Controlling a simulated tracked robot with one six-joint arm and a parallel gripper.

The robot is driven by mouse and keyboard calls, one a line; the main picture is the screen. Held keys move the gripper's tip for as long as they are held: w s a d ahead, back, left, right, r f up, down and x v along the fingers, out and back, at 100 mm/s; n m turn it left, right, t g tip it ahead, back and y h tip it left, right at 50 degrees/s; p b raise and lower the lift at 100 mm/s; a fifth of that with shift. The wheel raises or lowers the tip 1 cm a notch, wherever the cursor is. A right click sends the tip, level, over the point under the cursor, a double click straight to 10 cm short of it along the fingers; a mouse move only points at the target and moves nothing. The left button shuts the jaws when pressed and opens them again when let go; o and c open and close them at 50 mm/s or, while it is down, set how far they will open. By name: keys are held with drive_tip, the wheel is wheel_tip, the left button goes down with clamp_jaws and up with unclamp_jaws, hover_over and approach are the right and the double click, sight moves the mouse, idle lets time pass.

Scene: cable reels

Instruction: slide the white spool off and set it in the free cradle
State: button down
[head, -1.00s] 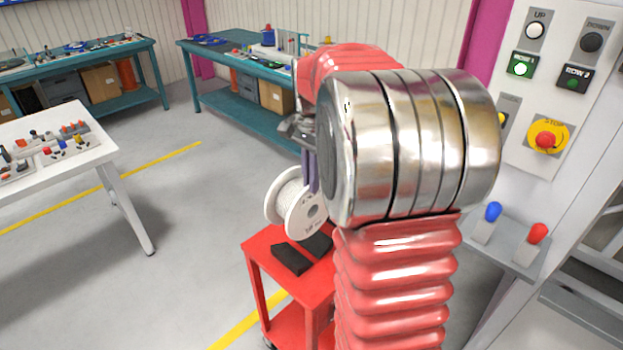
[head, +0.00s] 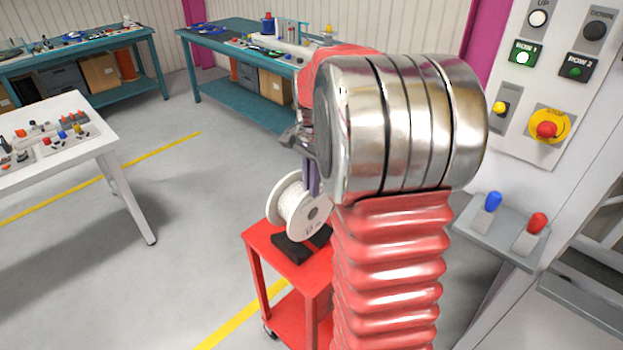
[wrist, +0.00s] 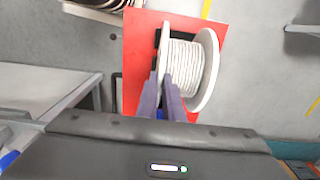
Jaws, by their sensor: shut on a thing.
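The white spool (head: 300,208), wound with white cable, hangs upright from my gripper (head: 312,180). In the wrist view the spool (wrist: 188,68) lies between and ahead of the two purple fingers of my gripper (wrist: 164,84), which are shut on it. The black cradle (head: 292,248) lies on top of the red cart (head: 262,238), directly below the spool. The spool's lower rim is at or just above the cradle; I cannot tell if they touch. My arm hides the right part of the cart.
A control panel (head: 520,120) with buttons and a shelf with blue (head: 493,201) and red (head: 537,222) knobs stands at right. A white table (head: 95,150) is at left, teal benches (head: 215,95) behind. Grey floor lies open left of the cart.

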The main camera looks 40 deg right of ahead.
drive_tip(key=shift+f, duration=2.25)
drive_tip(key=c, duration=1.8)
unclamp_jaws()
drive_tip(key=shift+f, duration=0.1)
wheel_tip(320, 180, up, 14)
drive_tip(key=shift+f, duration=0.1)
drive_tip(key=shift+s, duration=0.15)
